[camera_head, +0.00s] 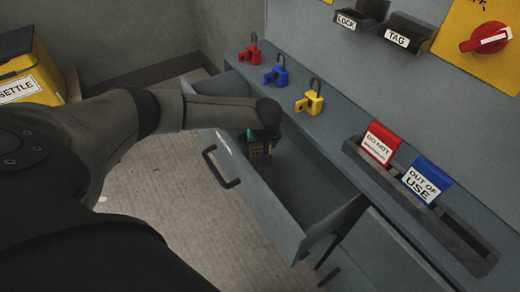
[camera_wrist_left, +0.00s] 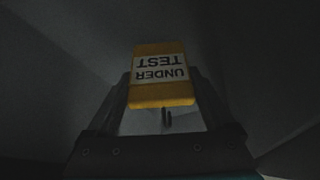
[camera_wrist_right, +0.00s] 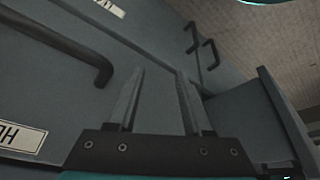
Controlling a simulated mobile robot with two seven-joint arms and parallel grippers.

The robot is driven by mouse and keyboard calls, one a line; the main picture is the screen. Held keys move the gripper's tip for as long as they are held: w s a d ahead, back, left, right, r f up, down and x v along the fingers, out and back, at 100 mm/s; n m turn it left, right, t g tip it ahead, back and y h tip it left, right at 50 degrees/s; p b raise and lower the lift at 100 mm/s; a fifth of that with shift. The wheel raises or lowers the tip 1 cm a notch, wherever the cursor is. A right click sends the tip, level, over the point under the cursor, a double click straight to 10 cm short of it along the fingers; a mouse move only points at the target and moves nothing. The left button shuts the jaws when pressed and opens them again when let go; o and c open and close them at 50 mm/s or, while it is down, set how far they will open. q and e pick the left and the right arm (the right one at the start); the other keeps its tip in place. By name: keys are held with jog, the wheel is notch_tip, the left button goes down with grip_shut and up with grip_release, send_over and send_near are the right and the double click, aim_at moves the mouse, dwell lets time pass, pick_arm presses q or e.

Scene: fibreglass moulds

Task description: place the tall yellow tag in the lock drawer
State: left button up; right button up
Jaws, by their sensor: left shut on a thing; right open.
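The tall yellow tag (camera_wrist_left: 160,102), with a white "UNDER TEST" label reading upside down, is between the fingers of my left gripper (camera_wrist_left: 163,85) in the left wrist view. The gripper is shut on it. In the head view my left gripper (camera_head: 260,148) reaches down into a pulled-out grey drawer (camera_head: 283,218); the arm hides much of it and the tag is barely visible. The drawer's own label is not visible. My right gripper (camera_wrist_right: 160,75) is open and empty in the right wrist view, near grey cabinet fronts.
Red (camera_head: 250,52), blue (camera_head: 276,73) and yellow (camera_head: 309,99) padlocks stand on the ledge behind the drawer. A rack (camera_head: 462,238) holds a red tag (camera_head: 380,144) and a blue tag (camera_head: 427,179). "LOCK" (camera_head: 347,20) and "TAG" (camera_head: 397,38) bins are on the panel. Drawer handles (camera_wrist_right: 80,55) stick out near my right gripper.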

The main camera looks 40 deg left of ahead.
pick_arm(q)
jog(key=shift+f, duration=0.65)
pick_arm(e)
jog(key=shift+r, duration=0.65)
pick_arm(q)
jog(key=shift+f, duration=0.15)
pick_arm(e)
jog(key=shift+r, duration=0.1)
pick_arm(q)
jog(key=o, duration=1.1)
jog(key=shift+c, duration=0.2)
pick_arm(e)
jog(key=shift+r, duration=0.2)
pick_arm(q)
jog(key=shift+r, duration=0.3)
jog(key=p+v, duration=0.6)
jog(key=v, duration=0.6)
pick_arm(e)
jog(key=s+f+g, duration=0.2)
jog(key=s+f, duration=0.2)
jog(key=f, duration=0.9)
jog(key=shift+d, duration=0.3)
pick_arm(q)
jog(key=shift+f, duration=0.15)
